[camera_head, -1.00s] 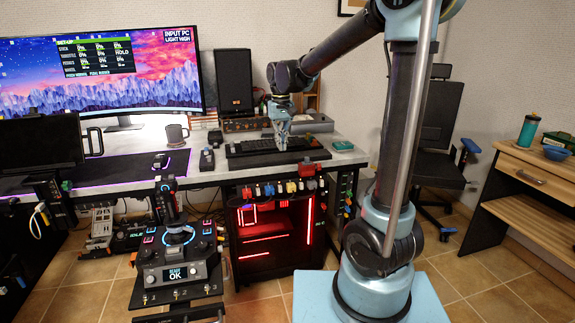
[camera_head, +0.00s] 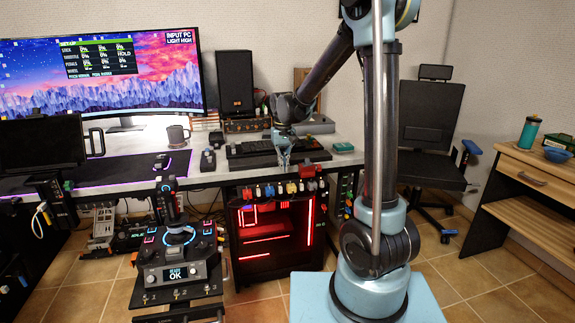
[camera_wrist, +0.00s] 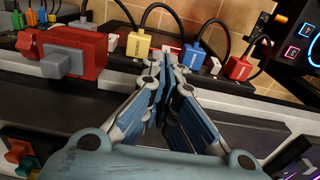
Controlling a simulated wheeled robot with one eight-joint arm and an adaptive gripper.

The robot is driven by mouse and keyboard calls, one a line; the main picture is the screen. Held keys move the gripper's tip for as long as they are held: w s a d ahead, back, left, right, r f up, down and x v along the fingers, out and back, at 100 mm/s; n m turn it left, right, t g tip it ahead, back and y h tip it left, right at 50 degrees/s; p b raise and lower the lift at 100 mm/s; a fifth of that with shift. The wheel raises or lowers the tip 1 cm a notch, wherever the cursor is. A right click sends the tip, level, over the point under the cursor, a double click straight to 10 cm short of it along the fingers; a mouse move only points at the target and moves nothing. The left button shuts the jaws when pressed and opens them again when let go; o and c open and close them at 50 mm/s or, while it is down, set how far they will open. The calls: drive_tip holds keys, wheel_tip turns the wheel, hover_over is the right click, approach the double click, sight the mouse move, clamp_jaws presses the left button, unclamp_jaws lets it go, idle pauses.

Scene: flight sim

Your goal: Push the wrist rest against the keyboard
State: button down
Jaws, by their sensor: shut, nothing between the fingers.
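The wrist rest (camera_head: 250,162) is a long dark bar on the desk in front of the black keyboard (camera_head: 252,148). I cannot tell whether the two touch. My gripper (camera_head: 284,168) is shut and empty, pointing down at the wrist rest's near side by the desk's front edge. It covers part of the wrist rest and keyboard in the head view. In the wrist view the shut fingers (camera_wrist: 172,65) meet above the desk edge; whether they touch the wrist rest is unclear.
A row of coloured plugs (camera_head: 290,188) lines the desk's front edge, with a red block (camera_wrist: 75,52) close to my fingers. A mug (camera_head: 177,135) and mouse (camera_head: 161,162) stand left. A red-lit PC case (camera_head: 275,235) is below.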

drive_tip(key=shift+w+a, duration=0.2)
drive_tip(key=shift+w, duration=0.5)
drive_tip(key=shift+w, duration=0.1)
drive_tip(key=shift+w+a, duration=0.2)
drive_tip(key=shift+w, duration=0.55)
drive_tip(key=shift+w+a, duration=0.25)
drive_tip(key=shift+w, duration=0.45)
drive_tip(key=shift+w+a, duration=0.2)
drive_tip(key=shift+w, duration=0.55)
drive_tip(key=shift+s, duration=0.15)
